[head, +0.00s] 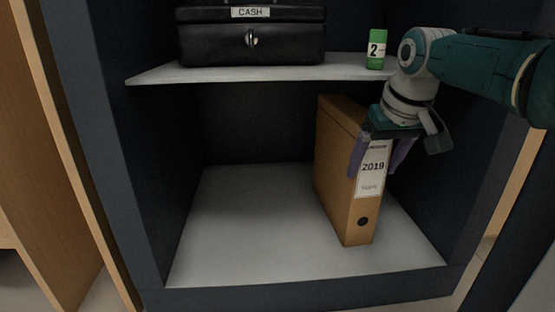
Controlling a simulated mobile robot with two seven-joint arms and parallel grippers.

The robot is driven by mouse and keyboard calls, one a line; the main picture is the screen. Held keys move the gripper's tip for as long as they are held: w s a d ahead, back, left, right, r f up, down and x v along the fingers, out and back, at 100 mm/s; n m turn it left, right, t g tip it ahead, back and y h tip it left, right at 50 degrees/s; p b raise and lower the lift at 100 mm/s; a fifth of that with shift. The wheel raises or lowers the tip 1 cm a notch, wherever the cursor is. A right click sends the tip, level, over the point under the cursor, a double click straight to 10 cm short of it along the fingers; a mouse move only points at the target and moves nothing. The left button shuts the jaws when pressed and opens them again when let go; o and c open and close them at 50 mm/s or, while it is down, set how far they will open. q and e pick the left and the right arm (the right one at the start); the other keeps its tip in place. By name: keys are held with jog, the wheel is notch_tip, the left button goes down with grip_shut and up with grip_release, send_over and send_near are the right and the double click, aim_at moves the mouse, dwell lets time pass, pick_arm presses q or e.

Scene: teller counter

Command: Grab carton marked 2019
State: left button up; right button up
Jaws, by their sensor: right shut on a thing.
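The carton marked 2019 (335,185) is a tan, upright box file with a white label and a dark finger hole on its narrow front face. It stands on the lower floor of the cabinet, right of the middle. My right gripper (378,160) comes from the upper right and is shut on the carton, with one purple finger on each side of the label. The gripper covers the upper part of the carton's front. My left gripper does not show.
A grey shelf (155,75) is above the carton. It holds a black cash box (290,42) and a green item marked 2 (376,62), close to my right arm. The dark cabinet walls flank the opening. The lower floor (250,235) left of the carton is free.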

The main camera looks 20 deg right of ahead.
grip_shut()
jog(key=shift+w+r, duration=0.1)
jog(key=shift+r, duration=0.05)
dwell(0.4)
